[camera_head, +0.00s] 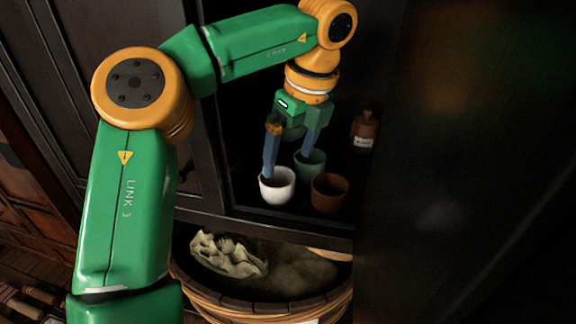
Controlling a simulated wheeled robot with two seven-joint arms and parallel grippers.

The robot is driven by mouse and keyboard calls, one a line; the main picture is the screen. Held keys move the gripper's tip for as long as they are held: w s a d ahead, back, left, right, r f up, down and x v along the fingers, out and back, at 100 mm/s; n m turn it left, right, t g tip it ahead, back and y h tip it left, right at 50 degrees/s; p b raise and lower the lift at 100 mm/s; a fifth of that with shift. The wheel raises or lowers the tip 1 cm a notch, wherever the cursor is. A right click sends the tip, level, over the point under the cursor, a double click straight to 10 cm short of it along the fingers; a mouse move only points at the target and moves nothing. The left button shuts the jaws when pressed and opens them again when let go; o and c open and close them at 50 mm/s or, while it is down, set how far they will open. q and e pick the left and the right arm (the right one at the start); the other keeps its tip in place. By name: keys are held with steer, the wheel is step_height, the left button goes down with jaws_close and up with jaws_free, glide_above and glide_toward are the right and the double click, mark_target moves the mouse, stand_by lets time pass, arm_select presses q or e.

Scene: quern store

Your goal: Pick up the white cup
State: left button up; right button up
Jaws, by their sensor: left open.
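The white cup (277,187) stands upright at the front left of a dark cabinet shelf. My left gripper (289,166) reaches down from above with its two blue fingers apart. One fingertip is at the white cup's rim or just inside its mouth; I cannot tell which. The other finger is to the right, by the green cup (311,168), and overlaps that cup in the view. Nothing is held between the fingers. My right gripper is not in view.
A brown cup (329,193) stands close to the right of the white cup. A brown bottle (364,131) with a pale label stands farther back right. Dark cabinet panels flank the shelf.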

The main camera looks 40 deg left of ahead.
mark_target(277, 180)
arm_select(q)
steer(key=f, duration=0.1)
steer(key=s+f+b, duration=0.1)
steer(key=s+a+f+b, duration=0.1)
steer(key=f, duration=0.1)
steer(key=shift+x, duration=1)
steer(key=shift+w+a+f, duration=0.2)
steer(key=shift+w+a, duration=0.1)
steer(key=shift+w, duration=0.15)
steer(key=shift+s+d+r, duration=0.15)
steer(key=shift+s, duration=0.05)
steer(key=c, duration=1)
steer(key=shift+c, duration=1.4)
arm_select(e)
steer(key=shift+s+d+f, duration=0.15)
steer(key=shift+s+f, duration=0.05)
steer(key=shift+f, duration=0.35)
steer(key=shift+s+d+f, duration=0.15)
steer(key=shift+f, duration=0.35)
